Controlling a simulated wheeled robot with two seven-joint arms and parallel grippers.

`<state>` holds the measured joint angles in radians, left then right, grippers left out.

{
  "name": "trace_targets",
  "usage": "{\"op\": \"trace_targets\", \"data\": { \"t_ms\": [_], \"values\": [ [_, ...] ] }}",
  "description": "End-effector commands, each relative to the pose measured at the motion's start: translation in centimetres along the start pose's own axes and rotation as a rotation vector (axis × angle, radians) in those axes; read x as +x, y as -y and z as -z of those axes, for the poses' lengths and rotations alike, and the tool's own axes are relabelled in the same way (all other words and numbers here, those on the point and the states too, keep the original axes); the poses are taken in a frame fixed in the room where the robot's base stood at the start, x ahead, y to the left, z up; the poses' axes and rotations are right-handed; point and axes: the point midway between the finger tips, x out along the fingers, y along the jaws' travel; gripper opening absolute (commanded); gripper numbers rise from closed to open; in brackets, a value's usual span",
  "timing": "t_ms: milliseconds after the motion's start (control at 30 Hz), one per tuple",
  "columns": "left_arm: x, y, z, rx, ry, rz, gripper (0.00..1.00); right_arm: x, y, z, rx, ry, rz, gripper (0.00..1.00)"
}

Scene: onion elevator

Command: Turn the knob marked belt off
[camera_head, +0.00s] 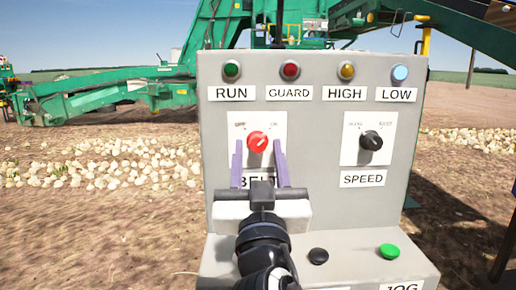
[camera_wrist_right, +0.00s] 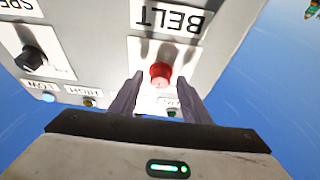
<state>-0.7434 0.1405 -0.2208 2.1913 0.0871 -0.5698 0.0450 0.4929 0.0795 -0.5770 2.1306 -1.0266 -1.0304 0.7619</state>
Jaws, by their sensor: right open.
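The red belt knob (camera_head: 257,142) sits on a white plate with OFF at the left and ON at the right, above the BELT label. A pale mark on it seems to lean to the upper right, but is too small to read surely. My right gripper (camera_head: 259,156) is open, with one purple finger on each side of the knob. In the right wrist view the knob (camera_wrist_right: 160,72) shows between and just beyond the fingertips (camera_wrist_right: 160,82). I cannot tell whether they touch it. The left gripper is out of view.
The grey control box (camera_head: 322,218) carries a black SPEED knob (camera_head: 371,140) at the right and several lamps along its top. A black button (camera_head: 318,256) and a green button (camera_head: 389,251) sit on the lower ledge. Green machinery (camera_head: 110,93) and scattered onions (camera_head: 110,165) lie behind.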

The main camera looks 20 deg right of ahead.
Motion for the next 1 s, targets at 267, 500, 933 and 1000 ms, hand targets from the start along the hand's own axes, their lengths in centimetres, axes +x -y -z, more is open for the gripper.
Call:
{"op": "trace_targets", "data": {
  "t_ms": [267, 500, 933, 1000],
  "values": [
    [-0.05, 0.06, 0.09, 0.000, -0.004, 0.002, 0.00, 0.98, -0.05, -0.03, -0.001, 0.000, -0.001, 0.43],
    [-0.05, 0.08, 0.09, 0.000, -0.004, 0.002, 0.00, 0.94, -0.04, -0.03, -0.001, 0.000, 0.000, 0.24],
    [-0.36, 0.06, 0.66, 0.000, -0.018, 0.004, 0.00, 0.96, -0.11, 0.07, -0.029, 0.002, 0.010, 0.02],
    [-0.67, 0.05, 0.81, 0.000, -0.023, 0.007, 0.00, 0.97, -0.11, 0.11, -0.051, 0.002, 0.021, 0.02]
  ]
}}
